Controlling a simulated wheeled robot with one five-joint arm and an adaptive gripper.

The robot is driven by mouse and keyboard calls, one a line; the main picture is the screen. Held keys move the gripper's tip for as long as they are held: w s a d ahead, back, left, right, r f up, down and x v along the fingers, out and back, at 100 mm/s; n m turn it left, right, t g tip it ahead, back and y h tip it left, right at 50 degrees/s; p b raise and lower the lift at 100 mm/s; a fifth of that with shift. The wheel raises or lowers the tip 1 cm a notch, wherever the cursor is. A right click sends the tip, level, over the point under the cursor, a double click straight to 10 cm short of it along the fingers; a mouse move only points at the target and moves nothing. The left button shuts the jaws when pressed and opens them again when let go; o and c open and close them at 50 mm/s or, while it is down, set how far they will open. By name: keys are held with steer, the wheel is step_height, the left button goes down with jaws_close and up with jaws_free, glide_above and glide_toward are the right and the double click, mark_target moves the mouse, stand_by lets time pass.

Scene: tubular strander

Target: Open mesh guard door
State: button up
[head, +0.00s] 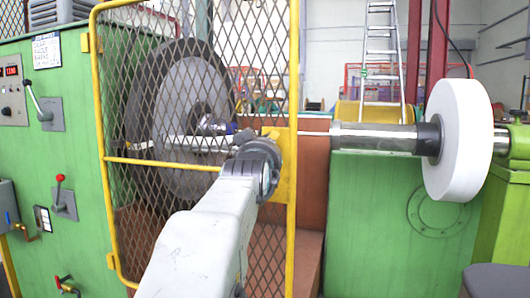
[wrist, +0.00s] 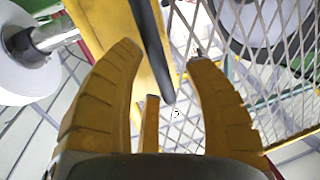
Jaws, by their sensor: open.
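The mesh guard door (head: 293,80) has a yellow tube frame and diamond mesh, and stands in front of a large dark reel in the head view. Hinge brackets show on its left edge, and a yellow plate (head: 283,190) is on its right edge. My gripper (wrist: 164,53) is at that right edge; in the head view my wrist hides its fingers. A gap shows beside each finger, and contact cannot be told.
The green machine cabinet (head: 60,130) with levers is at left. A white spool (head: 460,140) on a steel shaft (head: 375,137) sticks out at right, above a green housing (head: 375,220). A ladder (head: 382,60) stands behind.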

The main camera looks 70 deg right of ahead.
stand_by(0.3)
jaws_close()
stand_by(0.3)
